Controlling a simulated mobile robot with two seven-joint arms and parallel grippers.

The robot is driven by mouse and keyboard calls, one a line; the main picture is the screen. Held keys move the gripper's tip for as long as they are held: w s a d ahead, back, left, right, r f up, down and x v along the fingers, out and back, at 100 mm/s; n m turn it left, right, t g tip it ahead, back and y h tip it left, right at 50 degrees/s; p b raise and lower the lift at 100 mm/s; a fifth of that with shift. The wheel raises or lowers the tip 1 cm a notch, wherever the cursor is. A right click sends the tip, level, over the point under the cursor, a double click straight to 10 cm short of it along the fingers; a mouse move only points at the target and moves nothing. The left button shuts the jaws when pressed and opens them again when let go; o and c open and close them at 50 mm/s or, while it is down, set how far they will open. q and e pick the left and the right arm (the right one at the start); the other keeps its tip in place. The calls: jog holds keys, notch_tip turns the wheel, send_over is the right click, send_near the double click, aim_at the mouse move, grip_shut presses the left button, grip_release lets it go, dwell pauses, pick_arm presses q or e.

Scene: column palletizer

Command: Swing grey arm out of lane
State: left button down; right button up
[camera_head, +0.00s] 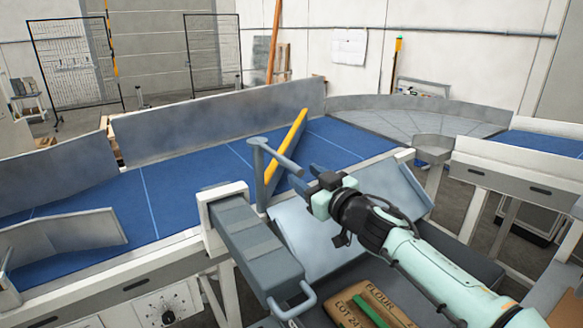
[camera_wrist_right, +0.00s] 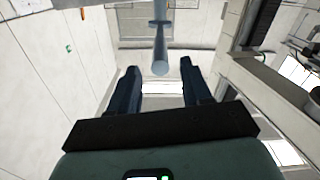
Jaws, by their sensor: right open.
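The grey arm (camera_head: 287,158) with a yellow top edge lies slantwise across the blue conveyor lane (camera_head: 190,185). Beside its near end stands a grey post with a crank handle (camera_head: 279,158) at its top, reaching right toward my right gripper. My right gripper (camera_head: 306,177) is open and empty, its dark fingers close to the handle's free end. In the right wrist view the round handle end (camera_wrist_right: 160,67) shows between and just beyond the fingertips (camera_wrist_right: 160,70); I cannot tell whether they touch. My left gripper is in neither view.
A grey box with a loop handle (camera_head: 250,240) stands at the lane's near side. A flour sack (camera_head: 365,302) lies below my right arm. Metal side walls (camera_head: 215,125) border the lane, and a curved roller section (camera_head: 420,118) lies at the back right.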

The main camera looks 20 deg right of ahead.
aim_at(292, 167)
jog(key=w, duration=0.4)
jog(key=w+a, duration=0.1)
jog(key=w, duration=0.1)
jog(key=shift+w+p, duration=0.3)
jog(key=shift+p, duration=0.05)
jog(key=shift+c, duration=0.4)
grip_shut()
